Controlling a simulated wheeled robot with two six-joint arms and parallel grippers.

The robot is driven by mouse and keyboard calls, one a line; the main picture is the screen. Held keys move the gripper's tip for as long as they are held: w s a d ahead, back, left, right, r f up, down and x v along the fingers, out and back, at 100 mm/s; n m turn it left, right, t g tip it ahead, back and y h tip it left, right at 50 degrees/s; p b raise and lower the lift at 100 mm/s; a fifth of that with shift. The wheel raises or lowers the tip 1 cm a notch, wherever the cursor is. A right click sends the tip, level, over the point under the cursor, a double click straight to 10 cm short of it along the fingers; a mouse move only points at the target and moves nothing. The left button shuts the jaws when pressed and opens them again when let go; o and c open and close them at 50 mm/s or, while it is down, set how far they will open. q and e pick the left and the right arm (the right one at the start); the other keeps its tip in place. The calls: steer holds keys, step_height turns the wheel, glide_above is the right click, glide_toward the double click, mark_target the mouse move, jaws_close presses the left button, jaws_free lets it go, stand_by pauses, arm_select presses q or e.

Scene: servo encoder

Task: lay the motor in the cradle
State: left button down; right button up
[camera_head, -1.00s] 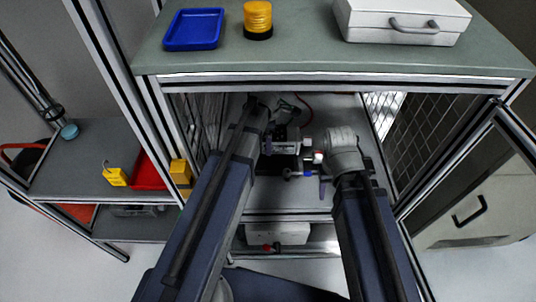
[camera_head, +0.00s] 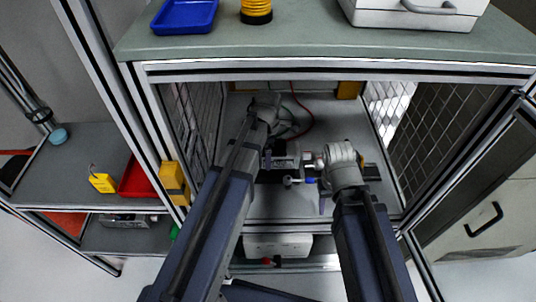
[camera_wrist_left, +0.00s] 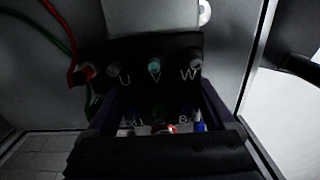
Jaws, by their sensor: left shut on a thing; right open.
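Inside the cabinet, my left gripper (camera_head: 273,154) reaches down from the left at a grey and dark unit (camera_head: 288,162), which seems to be the motor. In the left wrist view its fingers (camera_wrist_left: 160,122) stand either side of a dark body and are shut on it. A black block with terminals marked U, V and W (camera_wrist_left: 155,67) shows just beyond. My right gripper (camera_head: 315,161) is open, pointing left close to the unit's right side. A black base (camera_head: 371,171) under them may be the cradle; the arms and unit cover much of it.
Red and green cables (camera_head: 303,118) run behind the unit. Mesh side walls (camera_head: 392,105) and the green top (camera_head: 300,42) enclose the space. A blue tray (camera_head: 184,16) and a white case (camera_head: 420,14) stand on top. The shelf front has bare room.

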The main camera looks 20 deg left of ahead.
arm_select(q)
steer(key=shift+f, duration=0.25)
arm_select(e)
steer(key=shift+f, duration=0.2)
arm_select(q)
step_height(320, 180, down, 4)
steer(key=b, duration=0.3)
steer(key=shift+r+b, duration=0.25)
steer(key=shift+b, duration=0.1)
arm_select(e)
step_height(320, 180, down, 4)
steer(key=shift+r, duration=0.2)
arm_select(q)
steer(key=shift+f, duration=0.15)
arm_select(e)
steer(key=shift+f, duration=0.1)
arm_select(q)
jaws_free()
step_height(320, 180, up, 12)
steer(key=p, duration=1.2)
steer(key=shift+r, duration=0.2)
arm_select(e)
step_height(320, 180, up, 12)
